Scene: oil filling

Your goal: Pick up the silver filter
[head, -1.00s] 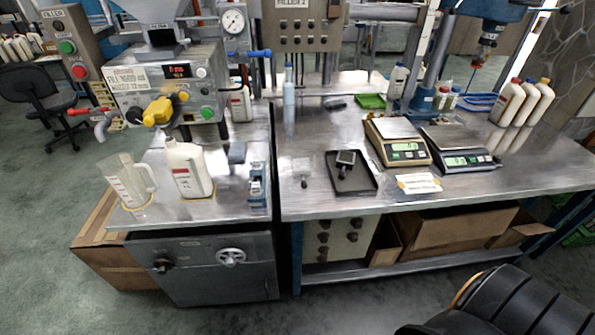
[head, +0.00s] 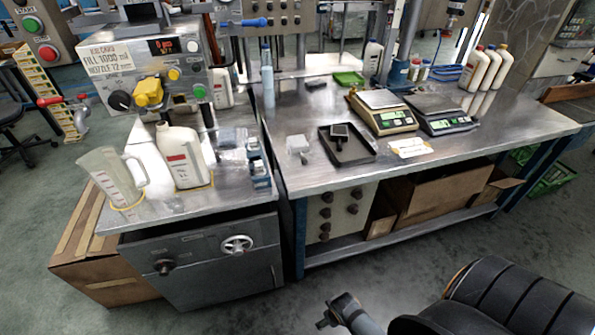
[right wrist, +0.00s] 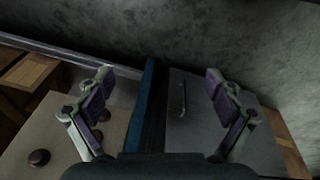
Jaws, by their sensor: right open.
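A small silver piece (head: 298,146), which looks like the silver filter, lies on the metal workbench (head: 360,181) just left of a black tray (head: 368,156). A dark square-headed piece with a short handle (head: 341,136) lies in that tray. My right gripper (head: 330,316) is low at the bottom of the head view, in front of the bench and well apart from both pieces. In the right wrist view its two fingers (right wrist: 160,92) are spread wide with nothing between them. My left gripper is not in view.
Two scales (head: 384,113) stand right of the tray. A measuring jug (head: 112,178) and a white bottle (head: 182,155) stand on the left table beneath the filling machine (head: 160,65). A grey cabinet (head: 205,262) and open cardboard boxes (head: 432,195) are below.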

